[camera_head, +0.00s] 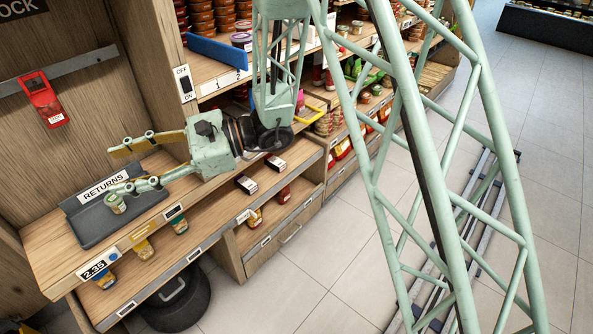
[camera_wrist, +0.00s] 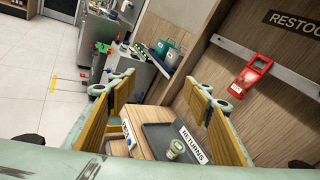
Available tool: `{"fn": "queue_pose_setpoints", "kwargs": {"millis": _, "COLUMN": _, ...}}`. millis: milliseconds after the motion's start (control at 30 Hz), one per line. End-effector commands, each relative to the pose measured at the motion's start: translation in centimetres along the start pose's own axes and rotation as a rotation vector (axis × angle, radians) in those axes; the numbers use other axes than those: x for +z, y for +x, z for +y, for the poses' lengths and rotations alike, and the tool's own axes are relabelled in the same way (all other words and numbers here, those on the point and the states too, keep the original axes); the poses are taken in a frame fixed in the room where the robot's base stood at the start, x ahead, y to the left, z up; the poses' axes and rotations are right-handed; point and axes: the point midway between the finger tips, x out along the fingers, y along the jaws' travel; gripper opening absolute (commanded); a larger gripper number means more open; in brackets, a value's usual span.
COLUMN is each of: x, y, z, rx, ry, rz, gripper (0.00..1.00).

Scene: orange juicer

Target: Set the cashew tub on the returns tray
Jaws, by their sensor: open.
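A small greenish tub (camera_head: 115,203), likely the cashew tub though its label is too small to read, stands on the dark grey returns tray (camera_head: 95,225) on the wooden counter. The wrist view also shows the tub (camera_wrist: 175,149) on the tray (camera_wrist: 158,133), near the RETURNS sign (camera_wrist: 193,145). My gripper (camera_head: 124,167) is open, its yellow-padded fingers spread wide and pointing left over the tray area. In the wrist view the gripper (camera_wrist: 155,105) has nothing between its fingers. The tub appears apart from both fingers.
A red device (camera_head: 42,100) hangs on the back panel's rail. A price display (camera_head: 95,270) is on the counter's front edge. Several jars (camera_head: 145,250) and small boxes (camera_head: 246,184) stand on nearby shelves. A dark round bin (camera_head: 180,300) is below.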

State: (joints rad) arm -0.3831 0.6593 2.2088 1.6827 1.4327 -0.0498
Motion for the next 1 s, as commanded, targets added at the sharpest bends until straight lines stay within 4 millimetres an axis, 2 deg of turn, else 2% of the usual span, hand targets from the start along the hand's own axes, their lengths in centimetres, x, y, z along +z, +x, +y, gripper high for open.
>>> {"fn": "queue_pose_setpoints", "kwargs": {"millis": 100, "x": 2.0, "y": -1.3, "z": 1.1, "rx": 0.039, "ry": -0.041, "rz": 0.018, "gripper": 0.46}}
{"fn": "queue_pose_setpoints", "kwargs": {"millis": 400, "x": 6.0, "y": -4.5, "z": 4.4, "rx": 0.142, "ry": -0.143, "rz": 0.074, "gripper": 0.46}}
{"fn": "queue_pose_setpoints", "kwargs": {"millis": 700, "x": 9.0, "y": -8.1, "z": 7.9, "rx": 0.241, "ry": -0.248, "rz": 0.146, "gripper": 0.46}}
{"fn": "queue_pose_setpoints", "kwargs": {"millis": 1000, "x": 11.2, "y": -12.0, "z": 11.6, "rx": 0.336, "ry": -0.353, "rz": 0.234, "gripper": 0.46}}
